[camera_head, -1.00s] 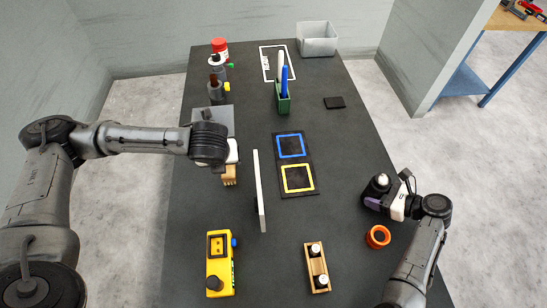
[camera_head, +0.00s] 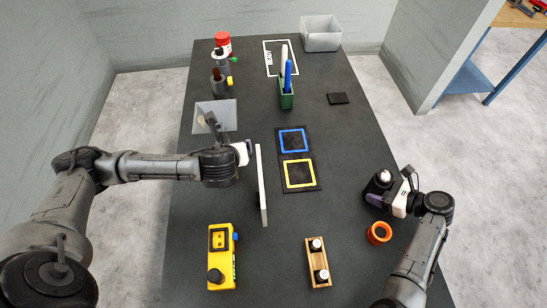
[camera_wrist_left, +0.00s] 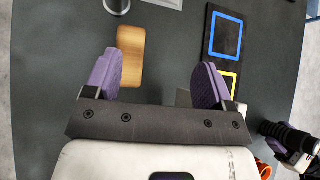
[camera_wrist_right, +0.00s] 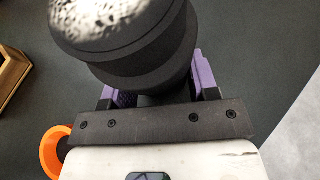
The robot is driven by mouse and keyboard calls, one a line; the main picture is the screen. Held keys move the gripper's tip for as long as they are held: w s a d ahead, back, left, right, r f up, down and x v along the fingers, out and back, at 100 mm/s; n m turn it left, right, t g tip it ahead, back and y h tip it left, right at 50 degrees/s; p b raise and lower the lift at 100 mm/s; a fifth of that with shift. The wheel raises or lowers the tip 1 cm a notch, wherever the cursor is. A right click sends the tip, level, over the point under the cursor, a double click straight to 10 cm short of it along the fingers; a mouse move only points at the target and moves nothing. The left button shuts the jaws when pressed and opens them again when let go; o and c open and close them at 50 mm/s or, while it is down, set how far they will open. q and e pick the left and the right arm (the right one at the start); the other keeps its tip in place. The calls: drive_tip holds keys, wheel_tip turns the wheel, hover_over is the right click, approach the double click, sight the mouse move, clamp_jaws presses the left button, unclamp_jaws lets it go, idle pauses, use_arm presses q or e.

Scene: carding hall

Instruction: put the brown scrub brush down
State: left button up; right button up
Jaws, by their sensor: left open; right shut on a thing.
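The brown scrub brush, a light-brown wooden block (camera_wrist_left: 130,55), lies on the dark table in the left wrist view. In the head view it is hidden behind my left arm. My left gripper (camera_wrist_left: 155,74) is open above the table. The brush shows beyond the fingers and toward the left one, with no grip on it. In the head view my left gripper's white body (camera_head: 242,152) is beside a thin upright white panel (camera_head: 262,185). My right gripper (camera_wrist_right: 152,88) is shut on a black round thing with a speckled silver top (camera_wrist_right: 125,40), also in the head view (camera_head: 384,177).
A black mat with a blue square (camera_head: 293,141) and a yellow square (camera_head: 299,174) lies mid-table. A grey plate (camera_head: 228,113), a green holder (camera_head: 287,100), a yellow box (camera_head: 221,258), a wooden rack (camera_head: 318,264) and an orange ring (camera_head: 379,233) stand around.

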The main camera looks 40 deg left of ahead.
use_arm(q)
drive_tip(key=s+d+f+y, duration=0.1)
drive_tip(key=s, duration=0.1)
drive_tip(key=s+d+f+t+y, duration=0.1)
drive_tip(key=s+d+f, duration=0.1)
drive_tip(key=s+d+f+t+y, duration=0.1)
drive_tip(key=s+f, duration=0.1)
drive_tip(key=shift+s+d+m, duration=0.2)
drive_tip(key=shift+s+m, duration=0.1)
drive_tip(key=shift+s+f+y, duration=0.15)
drive_tip(key=shift+s+y, duration=0.25)
drive_tip(key=shift+s, duration=0.2)
drive_tip(key=shift+w+a+f, duration=0.1)
drive_tip(key=shift+a+f, duration=0.05)
drive_tip(key=x, duration=1.1)
drive_tip(key=shift+a, duration=0.15)
